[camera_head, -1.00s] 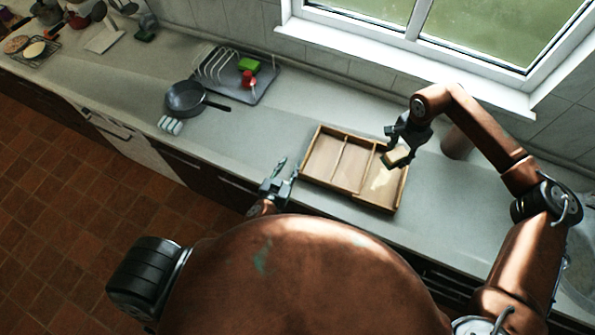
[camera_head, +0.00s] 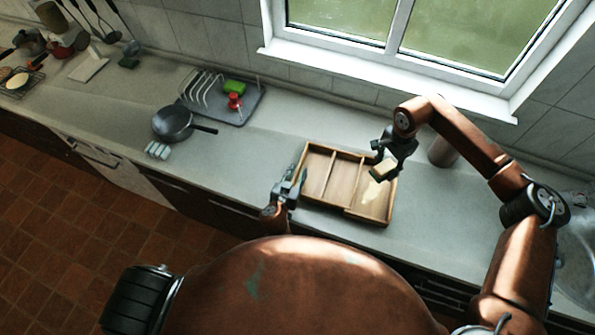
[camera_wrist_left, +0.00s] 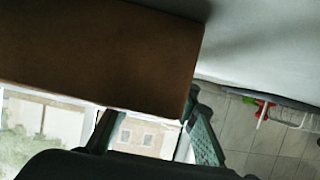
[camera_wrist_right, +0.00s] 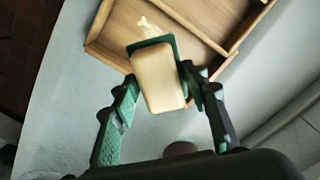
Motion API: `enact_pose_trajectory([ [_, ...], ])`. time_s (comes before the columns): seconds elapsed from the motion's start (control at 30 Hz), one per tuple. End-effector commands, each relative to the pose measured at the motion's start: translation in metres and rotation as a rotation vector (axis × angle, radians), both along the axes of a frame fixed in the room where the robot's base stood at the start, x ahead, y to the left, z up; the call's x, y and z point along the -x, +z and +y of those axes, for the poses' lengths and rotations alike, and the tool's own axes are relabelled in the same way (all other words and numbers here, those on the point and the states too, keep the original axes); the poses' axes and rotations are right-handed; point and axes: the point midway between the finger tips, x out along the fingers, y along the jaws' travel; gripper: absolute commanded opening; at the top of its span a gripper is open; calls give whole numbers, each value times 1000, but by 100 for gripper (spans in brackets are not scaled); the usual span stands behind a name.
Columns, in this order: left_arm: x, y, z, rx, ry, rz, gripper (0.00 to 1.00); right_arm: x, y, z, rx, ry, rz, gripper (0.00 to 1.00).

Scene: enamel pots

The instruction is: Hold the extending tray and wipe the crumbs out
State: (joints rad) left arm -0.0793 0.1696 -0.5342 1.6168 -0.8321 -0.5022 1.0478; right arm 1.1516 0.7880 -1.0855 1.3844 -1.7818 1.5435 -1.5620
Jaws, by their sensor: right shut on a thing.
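The wooden tray (camera_head: 348,214) lies on the counter, with dividers and a wider section at its right. Pale crumbs (camera_head: 371,192) lie in the right section and show in the right wrist view (camera_wrist_right: 152,24). My right gripper (camera_head: 385,163) is shut on a cream sponge with a green edge (camera_wrist_right: 158,78), over the tray's right section. I cannot tell if the sponge touches the floor of the tray. My left gripper (camera_head: 290,180) is at the tray's left end, fingers apart. In the left wrist view, the tray's brown side (camera_wrist_left: 90,50) covers part of the fingers' reach.
A dark pan (camera_head: 172,122) and a dish rack (camera_head: 205,92) with a green sponge and red item stand left of the tray. A cylinder (camera_head: 442,152) stands behind my right arm. A sink (camera_head: 577,245) is at far right.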

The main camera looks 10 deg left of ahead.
Motion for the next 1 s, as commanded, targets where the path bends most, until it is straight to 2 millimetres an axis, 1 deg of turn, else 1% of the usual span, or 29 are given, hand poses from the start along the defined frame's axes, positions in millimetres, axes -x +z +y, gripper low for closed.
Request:
enact_pose_trajectory([
  [0.13, -7, -3, -1, -1, 0, -1, 28, 0, 0, 0, 0, 0, 0, 22],
  [0.4, -8, -3, -1, -1, 0, 0, 28, 0, 0, 0, 0, 0, 0, 22],
  [0.47, -8, -3, -1, -1, 0, 0, 24, 0, 0, 0, 0, 0, 0, 22],
  [0.8, -8, -3, -1, -1, 0, 0, 1, 0, 0, 0, 0, 0, 0, 22],
  [1.0, -8, -3, -1, -1, 0, 0, 0, 0, 0, 0, 0, 0, 0, 22],
])
